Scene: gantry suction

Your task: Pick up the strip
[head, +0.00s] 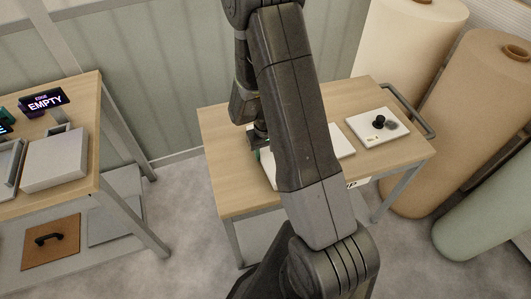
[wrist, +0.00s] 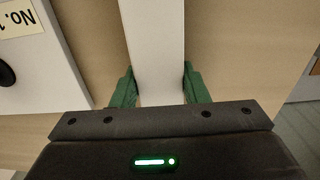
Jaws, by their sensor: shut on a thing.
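The strip (wrist: 152,45) is a long, flat white piece running up the middle of the wrist view. My gripper (wrist: 158,88) has its two green fingers pressed against the strip's two long edges, shut on it. In the head view my gripper (head: 258,148) is low over the wooden table, largely hidden behind my arm. White surfaces show on both sides of my arm there, but I cannot tell which belong to the strip. Whether the strip touches the tabletop is not clear.
A white plate (head: 364,133) with a black knob (head: 379,121) lies on the right of the wooden table (head: 226,187). A metal rail (head: 409,113) edges that side. Large rolls (head: 478,125) stand at the right. Another bench (head: 87,180) with grey boxes and an "EMPTY" sign (head: 45,102) stands left.

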